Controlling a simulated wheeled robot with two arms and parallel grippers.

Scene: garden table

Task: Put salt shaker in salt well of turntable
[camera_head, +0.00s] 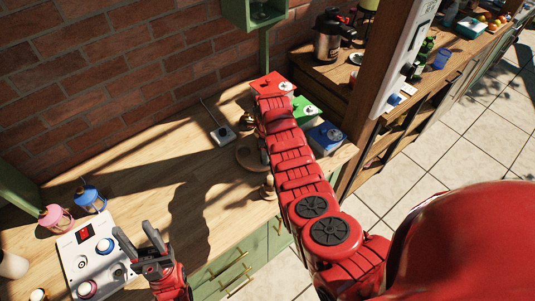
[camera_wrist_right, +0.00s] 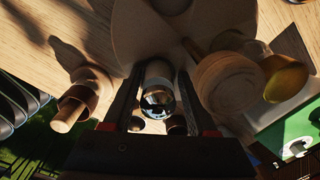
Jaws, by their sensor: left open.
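In the right wrist view, a small pale shaker with a shiny domed metal top (camera_wrist_right: 158,102), seemingly the salt shaker, stands between the fingers of my right gripper (camera_wrist_right: 158,95), which look closed on its sides. It is over or on the round wooden turntable (camera_wrist_right: 145,25); contact below is hidden. The turntable's edge (camera_head: 248,157) shows in the head view, partly behind my right arm. The salt well cannot be made out. My right gripper is hidden in the head view. My left gripper (camera_head: 140,240) is open and empty, low at the left.
Turned wooden pieces (camera_wrist_right: 218,82) and (camera_wrist_right: 75,105) stand beside the shaker. A yellow-brown rounded item (camera_wrist_right: 285,77) is at right. Red (camera_head: 272,85), green (camera_head: 304,111) and blue (camera_head: 327,137) boxes line the table's back right. A white panel (camera_head: 95,258) lies near my left gripper.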

